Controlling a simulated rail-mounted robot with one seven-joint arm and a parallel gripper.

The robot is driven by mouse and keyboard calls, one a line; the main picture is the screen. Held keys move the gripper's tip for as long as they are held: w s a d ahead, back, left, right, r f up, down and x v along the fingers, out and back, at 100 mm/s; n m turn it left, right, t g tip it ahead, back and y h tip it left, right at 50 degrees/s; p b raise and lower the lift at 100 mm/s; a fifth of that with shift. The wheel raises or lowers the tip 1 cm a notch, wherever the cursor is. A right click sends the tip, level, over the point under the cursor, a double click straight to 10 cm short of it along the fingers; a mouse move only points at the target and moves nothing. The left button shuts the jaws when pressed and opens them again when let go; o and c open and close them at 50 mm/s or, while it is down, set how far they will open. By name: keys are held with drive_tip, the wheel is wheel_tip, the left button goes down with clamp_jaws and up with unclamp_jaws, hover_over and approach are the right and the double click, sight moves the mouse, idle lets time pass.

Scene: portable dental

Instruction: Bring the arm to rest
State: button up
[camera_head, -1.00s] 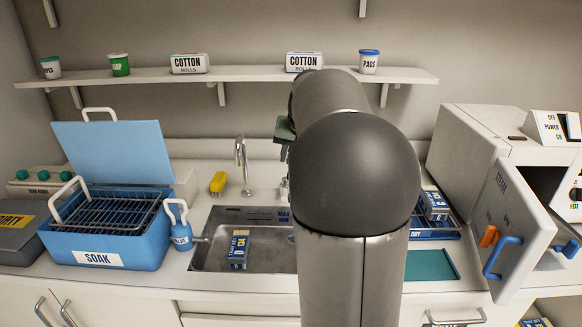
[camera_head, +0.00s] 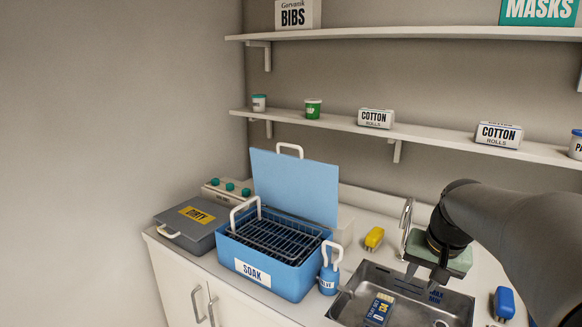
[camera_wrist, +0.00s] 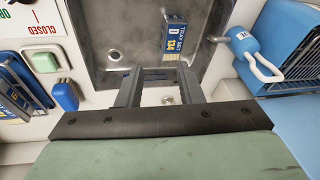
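My arm comes in from the right in the head view, its links dark and rounded. My gripper (camera_head: 427,276) hangs over the sink (camera_head: 458,304), pointing down. In the wrist view, its two dark fingers (camera_wrist: 158,88) stand apart with nothing between them, above the sink's edge. A blue tray-set pack (camera_head: 380,309) lies in the sink, apart from the fingers; it also shows in the wrist view (camera_wrist: 174,38).
A blue SOAK bin (camera_head: 262,262) with a raised lid (camera_head: 295,188) and wire rack stands left of the sink. A blue valve handle (camera_head: 329,280), yellow block (camera_head: 374,238), blue block (camera_head: 503,302) and faucet (camera_head: 406,214) surround the sink. A grey DIRTY box (camera_head: 190,222) sits far left.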

drive_tip(key=s+a+f+n+g, duration=0.1)
drive_tip(key=s+a+f+n, duration=0.1)
drive_tip(key=s, duration=0.4)
drive_tip(key=s+a+f+n+g, duration=0.1)
drive_tip(key=s+a+f, duration=0.4)
drive_tip(key=s+a, duration=0.2)
drive_tip(key=s+a+f+n+g, duration=0.1)
drive_tip(key=s+a+f+n, duration=0.1)
drive_tip(key=s, duration=0.4)
drive_tip(key=a+f, duration=0.1)
drive_tip(key=a, duration=0.1)
drive_tip(key=shift+s+a+f+n, duration=0.3)
drive_tip(key=shift+a+f, duration=0.05)
drive_tip(key=shift+a, duration=0.05)
